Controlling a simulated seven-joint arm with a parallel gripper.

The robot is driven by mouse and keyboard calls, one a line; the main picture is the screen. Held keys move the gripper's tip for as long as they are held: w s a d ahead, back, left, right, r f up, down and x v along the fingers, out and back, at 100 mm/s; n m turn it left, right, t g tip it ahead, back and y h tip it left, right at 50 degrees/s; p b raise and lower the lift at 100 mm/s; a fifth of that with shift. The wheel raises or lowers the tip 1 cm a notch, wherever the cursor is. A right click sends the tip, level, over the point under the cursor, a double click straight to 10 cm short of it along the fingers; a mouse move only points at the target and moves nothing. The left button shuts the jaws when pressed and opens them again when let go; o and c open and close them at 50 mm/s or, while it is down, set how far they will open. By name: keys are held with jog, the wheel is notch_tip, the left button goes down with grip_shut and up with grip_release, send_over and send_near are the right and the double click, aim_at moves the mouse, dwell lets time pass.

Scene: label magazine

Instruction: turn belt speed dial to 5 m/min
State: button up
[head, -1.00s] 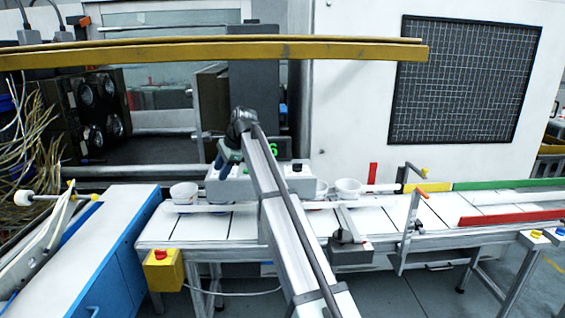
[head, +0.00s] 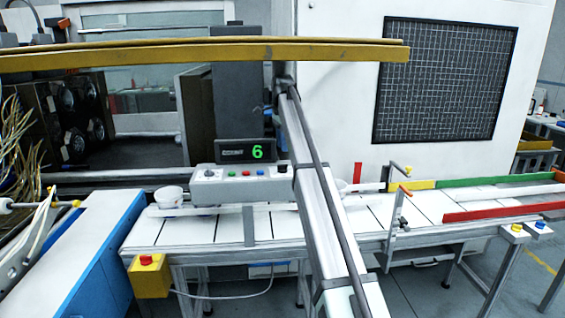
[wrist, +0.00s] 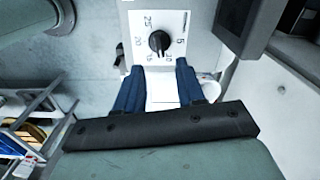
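The belt speed dial (wrist: 159,41) is a black round knob on a white plate, ringed by numbers including 5, 20 and 25. I cannot surely read where its pointer stands. My gripper (wrist: 160,68) has two dark blue fingers, spread apart with nothing between them. Their tips are just below the dial in the wrist view, one to each side, and apart from the knob. In the head view the control box (head: 240,186) has coloured buttons and a black knob (head: 283,168) at its right end. My arm hides my gripper there.
A display (head: 257,152) showing a green 6 stands behind the control box. In the wrist view a dark box (wrist: 250,22) is close on the right.

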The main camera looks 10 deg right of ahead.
aim_at(282, 168)
jog(key=shift+f, duration=3.8)
grip_shut()
